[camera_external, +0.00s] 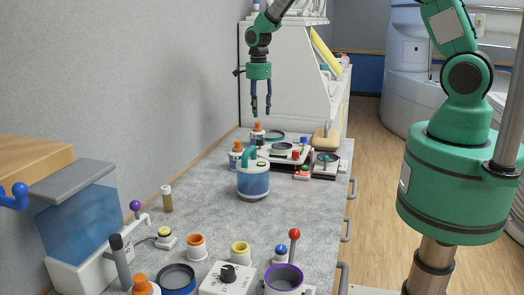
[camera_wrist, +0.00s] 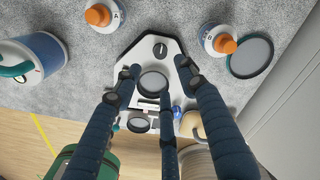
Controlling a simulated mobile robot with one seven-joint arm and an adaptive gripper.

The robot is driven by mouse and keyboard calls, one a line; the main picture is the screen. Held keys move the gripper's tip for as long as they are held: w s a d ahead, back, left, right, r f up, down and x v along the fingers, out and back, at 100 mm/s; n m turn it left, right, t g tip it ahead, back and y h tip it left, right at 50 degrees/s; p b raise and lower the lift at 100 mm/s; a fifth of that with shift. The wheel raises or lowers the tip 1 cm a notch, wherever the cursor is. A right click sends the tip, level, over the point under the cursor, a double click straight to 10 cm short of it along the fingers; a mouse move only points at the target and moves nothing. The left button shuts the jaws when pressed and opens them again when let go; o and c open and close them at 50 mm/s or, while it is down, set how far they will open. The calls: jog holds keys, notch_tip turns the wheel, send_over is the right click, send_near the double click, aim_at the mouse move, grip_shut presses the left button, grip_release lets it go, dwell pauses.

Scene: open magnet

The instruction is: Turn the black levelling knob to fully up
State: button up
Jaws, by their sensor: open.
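In the wrist view a small black knob (camera_wrist: 160,50) with a pale pointer line sits on the far end of a white instrument (camera_wrist: 143,50) with round grey discs. My gripper (camera_wrist: 158,80) is open and empty, its dark blue fingers spread over the instrument, with the knob just beyond the fingertips. In the external view my gripper (camera_external: 261,112) hangs fingers-down above the back of the bench, apart from the things below. The instrument (camera_external: 288,158) there is small and its knob cannot be made out. Another black knob (camera_external: 228,272) sits on a white box near the front.
Bottles with orange caps (camera_wrist: 98,15) (camera_wrist: 225,43) flank the instrument. A blue container with a teal handle (camera_external: 253,182) stands nearer the front. A dark round dish (camera_wrist: 250,56) lies at right in the wrist view. Mid-bench is fairly clear; several knobs and levers crowd the front.

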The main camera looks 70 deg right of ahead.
aim_at(259, 138)
notch_tip(259, 138, down, 12)
jog(key=shift+f+p, duration=0.1)
jog(key=shift+p, duration=0.6)
grip_shut()
